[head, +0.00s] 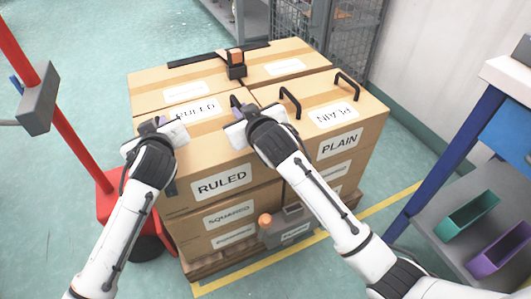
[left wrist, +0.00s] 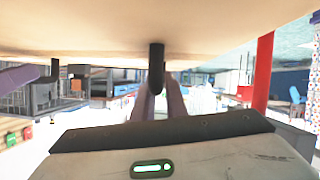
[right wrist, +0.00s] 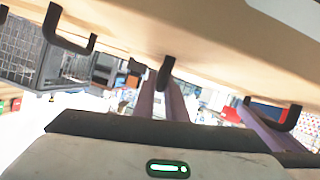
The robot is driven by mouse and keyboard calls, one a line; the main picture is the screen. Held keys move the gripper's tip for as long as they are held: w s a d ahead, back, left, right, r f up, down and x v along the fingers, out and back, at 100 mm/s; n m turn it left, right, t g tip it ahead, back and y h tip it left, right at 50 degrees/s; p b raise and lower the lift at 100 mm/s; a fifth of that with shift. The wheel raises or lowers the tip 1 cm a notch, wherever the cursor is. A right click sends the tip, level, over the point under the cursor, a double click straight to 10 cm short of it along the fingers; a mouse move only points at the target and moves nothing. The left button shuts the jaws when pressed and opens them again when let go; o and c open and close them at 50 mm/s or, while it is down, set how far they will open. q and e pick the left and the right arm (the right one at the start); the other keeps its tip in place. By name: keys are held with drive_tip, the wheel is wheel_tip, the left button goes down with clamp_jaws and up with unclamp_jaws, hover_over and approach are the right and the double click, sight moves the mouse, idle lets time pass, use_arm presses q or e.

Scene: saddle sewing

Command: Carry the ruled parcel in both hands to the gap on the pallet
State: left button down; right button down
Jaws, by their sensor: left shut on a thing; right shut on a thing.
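The ruled parcel (head: 222,181) is a tan cardboard box with RULED labels on its top and front. It is at the front left of the top layer of the stack on the wooden pallet (head: 205,270). My left gripper (head: 160,122) is shut on its left black handle, which shows between the fingers in the left wrist view (left wrist: 156,65). My right gripper (head: 237,108) is shut on its other handle, seen in the right wrist view (right wrist: 165,72). My grippers partly cover the handles in the head view. Whether the parcel rests on the boxes below is hard to tell.
The plain parcel (head: 360,122) with two handles stands right of the ruled one. Squared boxes (head: 228,215) are below. A black device with an orange top (head: 236,63) stands behind. A red post (head: 50,90) is left; a blue-legged bench (head: 440,150) is right.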

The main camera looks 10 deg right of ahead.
use_arm(q)
drive_tip(key=shift+w+a+f+b, duration=0.15)
drive_tip(key=shift+a+b, duration=0.15)
drive_tip(key=shift+b, duration=0.1)
use_arm(e)
drive_tip(key=shift+w+d+f, duration=0.1)
drive_tip(key=shift+d+f, duration=0.2)
drive_tip(key=shift+f, duration=0.2)
use_arm(q)
drive_tip(key=c, duration=2.1)
unclamp_jaws()
drive_tip(key=shift+f, duration=0.3)
use_arm(e)
drive_tip(key=c, duration=2.2)
unclamp_jaws()
drive_tip(key=shift+f, duration=0.3)
use_arm(q)
drive_tip(key=o, duration=0.3)
use_arm(e)
drive_tip(key=o, duration=0.4)
drive_tip(key=shift+r, duration=0.15)
use_arm(q)
drive_tip(key=shift+o, duration=0.2)
drive_tip(key=shift+d, duration=0.15)
use_arm(e)
drive_tip(key=shift+a, duration=0.15)
use_arm(q)
drive_tip(key=shift+s, duration=0.2)
use_arm(e)
drive_tip(key=shift+r, duration=0.1)
